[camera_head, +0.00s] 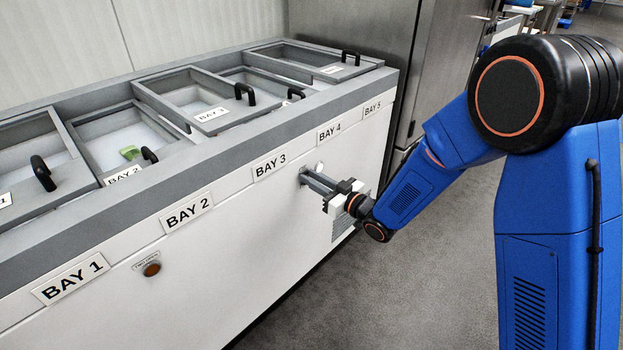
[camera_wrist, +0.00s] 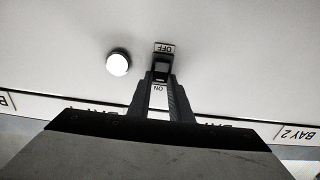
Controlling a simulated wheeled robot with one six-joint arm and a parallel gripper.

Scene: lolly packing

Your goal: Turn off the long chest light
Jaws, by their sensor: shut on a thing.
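The long white chest (camera_head: 235,215) has a light switch on its front, under the BAY 3 and BAY 4 labels. In the wrist view the dark switch (camera_wrist: 161,67) sits between an OFF label (camera_wrist: 164,48) and an ON label (camera_wrist: 159,87), both upside down. My gripper (camera_wrist: 160,78) is shut on the switch. In the head view my gripper (camera_head: 304,175) reaches the chest front, and its fingers hide the switch. A round white lamp (camera_wrist: 118,62) beside the switch looks bright; it also shows in the head view (camera_head: 319,167). I cannot tell which way the switch is set.
Sliding lids with black handles (camera_head: 244,93) cover the chest top, and some bays are partly open. A green item (camera_head: 130,152) lies in one bay. A steel cabinet (camera_head: 425,55) stands behind; the grey floor is clear.

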